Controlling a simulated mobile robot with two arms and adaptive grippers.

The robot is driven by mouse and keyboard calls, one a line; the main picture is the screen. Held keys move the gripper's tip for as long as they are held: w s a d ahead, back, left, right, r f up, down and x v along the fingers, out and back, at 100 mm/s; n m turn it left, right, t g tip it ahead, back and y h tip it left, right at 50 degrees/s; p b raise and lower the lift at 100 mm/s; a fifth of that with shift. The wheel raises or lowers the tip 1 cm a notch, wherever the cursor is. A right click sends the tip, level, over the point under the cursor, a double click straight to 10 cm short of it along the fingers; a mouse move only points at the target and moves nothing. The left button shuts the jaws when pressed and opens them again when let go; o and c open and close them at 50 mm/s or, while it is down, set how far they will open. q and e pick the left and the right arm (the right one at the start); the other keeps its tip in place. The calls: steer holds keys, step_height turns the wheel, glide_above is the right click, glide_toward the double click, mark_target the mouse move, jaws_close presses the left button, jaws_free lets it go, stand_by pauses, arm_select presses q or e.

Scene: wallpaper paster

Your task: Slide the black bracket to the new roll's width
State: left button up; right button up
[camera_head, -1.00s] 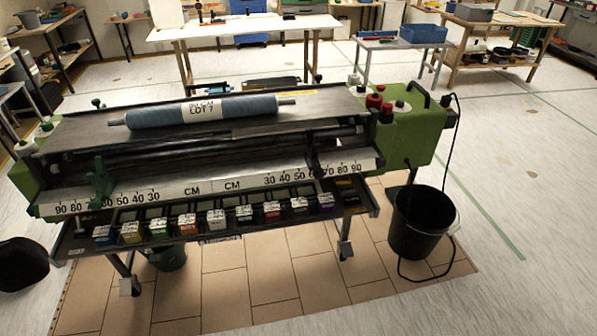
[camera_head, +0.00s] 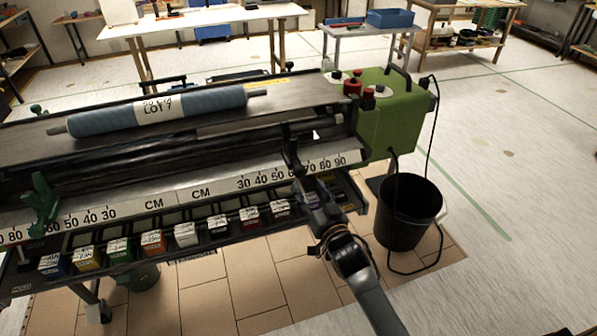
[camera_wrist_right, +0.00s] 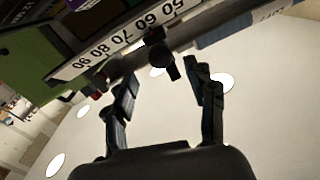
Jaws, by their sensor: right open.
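The black bracket (camera_head: 290,150) sits on the pasting machine's rail above the right half of the CM scale (camera_head: 265,180), near the 60 mark. It also shows in the right wrist view (camera_wrist_right: 160,56). My right gripper (camera_head: 303,182) is in front of the scale, close to the bracket and partly covering it. In the right wrist view its two fingers (camera_wrist_right: 160,74) are apart, with the bracket ahead of the gap between them. I cannot tell whether they touch it. The blue roll (camera_head: 215,101) labelled LOT 7 lies on the machine's top. My left gripper is not in view.
A green bracket (camera_head: 40,205) stands on the scale's left half. Coloured boxes (camera_head: 187,235) line the tray below the scale. The green machine housing (camera_head: 390,125) and a black bucket (camera_head: 408,215) are at the right. Open floor lies right of the bucket.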

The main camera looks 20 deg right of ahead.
mark_target(301, 174)
steer(key=w, duration=0.7)
steer(key=shift+w+a+f, duration=0.1)
steer(key=shift+w+a, duration=0.15)
steer(key=shift+a, duration=0.05)
jaws_close()
